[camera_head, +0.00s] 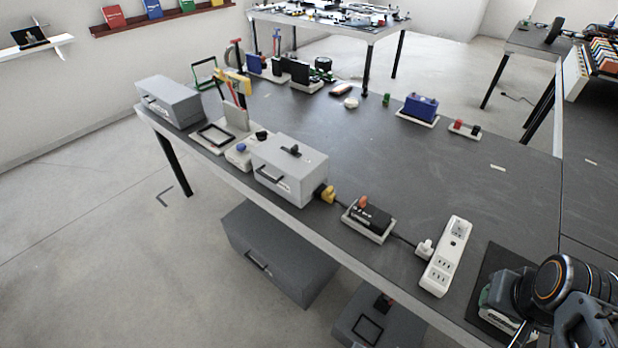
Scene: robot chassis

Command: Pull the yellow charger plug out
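The yellow charger plug (327,193) sits at the right end of a grey metal case (289,168) near the table's front edge. It touches or enters the case's side; its prongs are hidden. A dark cable runs from near the plug to a black device on a pale tray (369,221), then on to a white plug (425,248) at the white power strip (446,256). Dark arm links with an orange ring (562,283), apparently mine, fill the lower right corner, well apart from the plug. I cannot make out my gripper's fingers.
The dark tabletop (440,165) is clear in the middle. Left of the case stand a white-based device (240,155), a black frame (215,135) and another grey case (170,101). A blue box (421,107) stands farther back. A dark mat (489,266) lies beside the strip.

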